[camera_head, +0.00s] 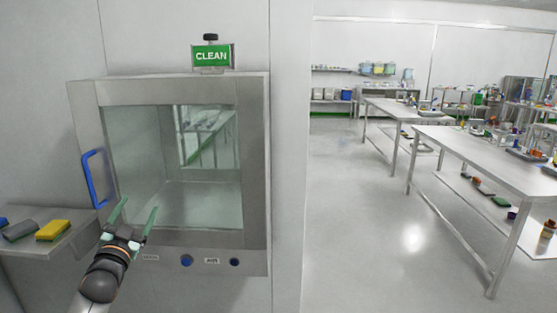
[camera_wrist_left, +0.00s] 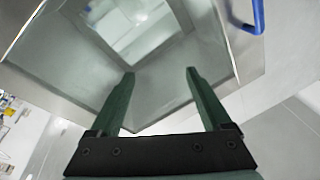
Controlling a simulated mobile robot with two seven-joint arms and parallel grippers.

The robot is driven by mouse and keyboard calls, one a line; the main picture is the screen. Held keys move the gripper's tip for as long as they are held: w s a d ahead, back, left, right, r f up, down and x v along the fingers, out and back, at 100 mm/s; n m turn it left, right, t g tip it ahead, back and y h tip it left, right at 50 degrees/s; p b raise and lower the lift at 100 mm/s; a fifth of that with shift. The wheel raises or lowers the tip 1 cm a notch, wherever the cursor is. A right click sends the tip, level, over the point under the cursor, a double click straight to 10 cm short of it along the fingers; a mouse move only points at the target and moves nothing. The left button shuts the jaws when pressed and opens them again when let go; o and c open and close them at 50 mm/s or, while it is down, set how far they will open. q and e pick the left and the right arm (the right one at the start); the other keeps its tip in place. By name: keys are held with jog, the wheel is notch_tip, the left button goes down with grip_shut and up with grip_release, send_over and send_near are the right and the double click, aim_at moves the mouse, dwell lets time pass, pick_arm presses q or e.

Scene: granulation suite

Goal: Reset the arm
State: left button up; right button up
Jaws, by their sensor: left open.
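My left gripper (camera_head: 136,215) reaches in from the lower left of the head view. Its two green fingers are spread apart with nothing between them. It is in front of the lower part of a steel pass-through hatch (camera_head: 255,160) with a glass door. In the left wrist view the open fingers (camera_wrist_left: 160,80) point at the glass, with no object between them. I cannot tell the exact gap to the glass. My right arm and gripper are in neither view.
A blue door handle (camera_head: 95,178) is left of the gripper. A steel shelf (camera_head: 75,240) holds a yellow sponge (camera_head: 53,230) and dark blocks. A green CLEAN sign (camera_head: 211,55) tops the hatch. Steel tables (camera_head: 490,165) stand right; the floor (camera_head: 370,220) between is clear.

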pick_arm(q)
notch_tip(320, 180, down, 7)
jog(key=a+n+g, duration=0.1)
jog(key=n+g, duration=0.2)
jog(key=g, duration=0.1)
jog(key=s+d+f+g, duration=0.1)
jog(key=s+d+f, duration=0.25)
jog(key=f, duration=0.25)
jog(key=s+d+f+m+g+h, duration=0.1)
jog(key=s+d+f, duration=0.1)
jog(key=s+f, duration=0.3)
jog(key=s+d+f+g, duration=0.1)
jog(key=s+d+f, duration=0.2)
jog(key=f, duration=0.4)
jog(key=s+d+f+g, duration=0.1)
jog(key=s+d+f, duration=0.2)
jog(key=s, duration=0.6)
jog(key=s+d+f+g+h, duration=0.1)
jog(key=s+d+f+g, duration=0.1)
jog(key=s+f, duration=0.4)
jog(key=s+d+f+n+g+h, duration=0.1)
jog(key=s+d+f, duration=0.3)
jog(key=s, duration=1)
jog(key=shift+s+d+f, duration=0.15)
jog(key=shift+d+f, duration=0.15)
jog(key=shift+d, duration=0.3)
